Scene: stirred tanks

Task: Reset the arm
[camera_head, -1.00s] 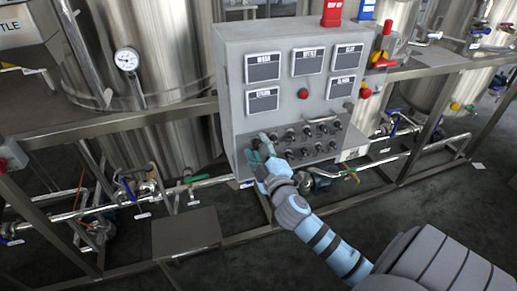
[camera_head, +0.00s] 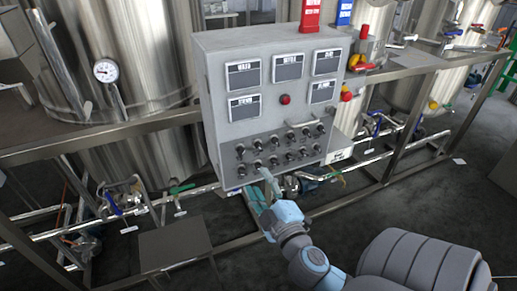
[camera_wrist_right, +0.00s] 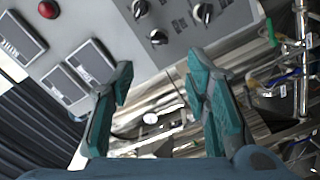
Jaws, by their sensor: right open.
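My right arm comes in from the lower right of the head view. Its gripper (camera_head: 262,188) is just below the lower front edge of the grey control panel (camera_head: 222,130). In the right wrist view the two teal fingers of this gripper (camera_wrist_right: 160,95) are spread apart with nothing between them. Black knobs (camera_head: 284,150) stand in rows on the lower panel face, and some knobs (camera_wrist_right: 158,37) show above the fingers in the wrist view. My left gripper is not in view.
Steel tanks (camera_head: 140,60) stand behind the panel. A metal frame rail (camera_head: 95,135) runs across in front of them. Pipes with valves (camera_head: 120,195) lie low on the left. A small metal step (camera_head: 172,248) stands at lower left. Dark floor (camera_head: 430,215) is clear at right.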

